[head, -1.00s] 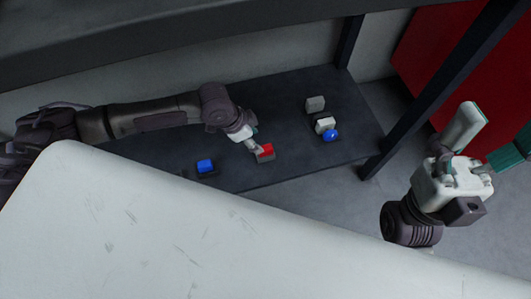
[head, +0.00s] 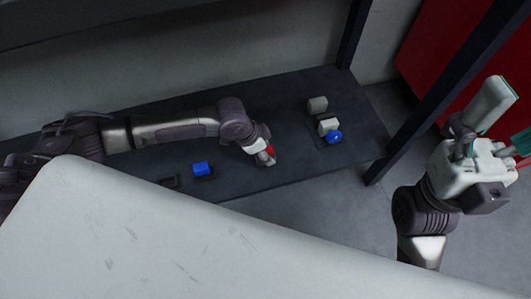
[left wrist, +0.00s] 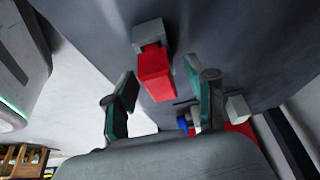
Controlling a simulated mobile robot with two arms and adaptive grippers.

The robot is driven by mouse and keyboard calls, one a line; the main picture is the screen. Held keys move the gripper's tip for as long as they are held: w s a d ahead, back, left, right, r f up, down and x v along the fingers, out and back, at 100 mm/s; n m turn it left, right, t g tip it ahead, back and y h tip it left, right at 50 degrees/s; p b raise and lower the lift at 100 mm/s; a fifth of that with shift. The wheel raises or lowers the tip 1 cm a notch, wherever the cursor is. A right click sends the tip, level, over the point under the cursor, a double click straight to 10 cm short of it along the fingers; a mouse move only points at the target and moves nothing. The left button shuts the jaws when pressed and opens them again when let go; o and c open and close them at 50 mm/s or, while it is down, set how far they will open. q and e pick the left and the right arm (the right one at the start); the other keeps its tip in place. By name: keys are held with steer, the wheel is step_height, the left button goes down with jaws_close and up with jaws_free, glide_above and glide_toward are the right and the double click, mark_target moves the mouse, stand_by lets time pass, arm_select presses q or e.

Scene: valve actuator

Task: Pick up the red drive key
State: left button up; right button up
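The red drive key (head: 270,149) is on the dark shelf, partly hidden by my left gripper (head: 264,158) in the head view. In the left wrist view the red key (left wrist: 156,75) is a red block against a grey block (left wrist: 148,32). It lies ahead of and between the fingertips of my left gripper (left wrist: 160,90), which is open, with a gap on both sides. I cannot tell how deep the key is between the fingers. My right gripper (head: 505,122) is raised at the right, with its fingers apart and nothing between them.
A blue block (head: 203,169) sits on the dark shelf (head: 235,187) left of the key. Pale blocks (head: 317,104) and a blue rounded piece (head: 333,137) stand to its right. A dark post (head: 430,100) and a white tabletop (head: 150,235) border the shelf.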

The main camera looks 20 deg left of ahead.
arm_select(q)
jaws_close()
